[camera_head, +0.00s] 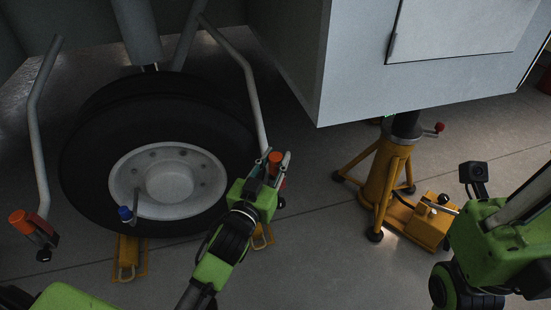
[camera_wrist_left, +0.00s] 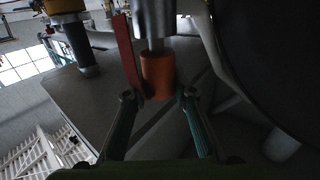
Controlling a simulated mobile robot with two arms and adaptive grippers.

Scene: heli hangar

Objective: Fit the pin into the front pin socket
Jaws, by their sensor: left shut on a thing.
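My left gripper (camera_head: 268,182) is in front of the wheel's right side, at the lower end of a bent grey tube (camera_head: 250,95). It is shut on the pin, whose orange head (camera_head: 275,158) shows by the fingers. In the left wrist view the orange head (camera_wrist_left: 158,75) sits between the fingertips (camera_wrist_left: 157,97), with a pale shaft and a grey metal cylinder (camera_wrist_left: 154,18) above it. A red strip (camera_wrist_left: 127,55) hangs beside it. I cannot tell whether that cylinder is the front pin socket or how deep the shaft sits. My right gripper's fingers are out of view.
A large black wheel (camera_head: 90,165) stands at the left. An orange-capped fitting (camera_head: 20,218) is at the left tube's end. A yellow jack (camera_head: 378,185) stands under the pale hull (camera_head: 345,75). My right arm (camera_head: 490,245) is at the right. Floor between wheel and jack is clear.

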